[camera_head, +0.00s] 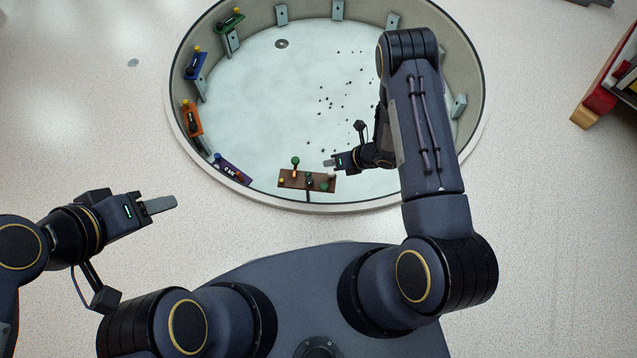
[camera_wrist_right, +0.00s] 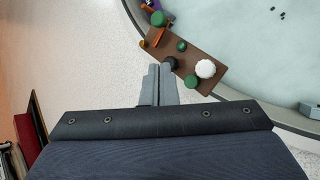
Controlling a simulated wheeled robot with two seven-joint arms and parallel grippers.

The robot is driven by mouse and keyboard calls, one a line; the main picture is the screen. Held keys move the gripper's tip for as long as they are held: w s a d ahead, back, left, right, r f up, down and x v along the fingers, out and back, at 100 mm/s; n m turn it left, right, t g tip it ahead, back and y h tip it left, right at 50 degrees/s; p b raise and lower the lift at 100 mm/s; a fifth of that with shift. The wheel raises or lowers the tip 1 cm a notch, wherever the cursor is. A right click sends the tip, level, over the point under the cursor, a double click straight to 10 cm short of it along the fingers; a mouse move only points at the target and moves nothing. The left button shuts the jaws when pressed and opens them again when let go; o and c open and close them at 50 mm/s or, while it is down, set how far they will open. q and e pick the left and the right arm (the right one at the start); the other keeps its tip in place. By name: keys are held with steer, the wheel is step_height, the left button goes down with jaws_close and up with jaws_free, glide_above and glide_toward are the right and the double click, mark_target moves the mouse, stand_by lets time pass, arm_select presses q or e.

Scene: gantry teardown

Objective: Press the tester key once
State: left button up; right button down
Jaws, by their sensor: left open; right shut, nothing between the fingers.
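A brown board (camera_head: 292,180) carrying several small parts sits at the near rim of the round pit. In the right wrist view the board (camera_wrist_right: 187,52) bears green knobs (camera_wrist_right: 181,46), a black knob (camera_wrist_right: 170,62), a white round part (camera_wrist_right: 205,68) and an orange bar (camera_wrist_right: 159,37). I cannot tell which part is the tester key. My right gripper (camera_head: 329,162) is shut and empty above the board's right end. In the wrist view its fingertips (camera_wrist_right: 160,69) appear beside the black knob; contact cannot be told. My left gripper (camera_head: 174,202) is open and empty, over the floor at left.
The round pit (camera_head: 478,100) has a pale floor with scattered dark bits. Purple (camera_head: 232,168), orange (camera_head: 192,120), blue (camera_head: 195,64) and green (camera_head: 229,36) units line its left wall; grey brackets (camera_head: 337,10) line the rest. A red shelf (camera_head: 606,88) stands far right.

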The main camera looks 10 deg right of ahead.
steer(key=shift+s+a+f+n+g, duration=0.3)
steer(key=shift+s+a+f+n, duration=0.3)
steer(key=shift+s+a, duration=0.15)
steer(key=b, duration=0.6)
glide_above(328, 187)
step_height(328, 187, down, 8)
steer(key=shift+a+r, duration=0.1)
steer(key=shift+f+b, duration=0.3)
steer(key=shift+f, duration=0.15)
stand_by(1.1)
steer(key=shift+f+b, duration=0.4)
steer(key=shift+b, duration=0.1)
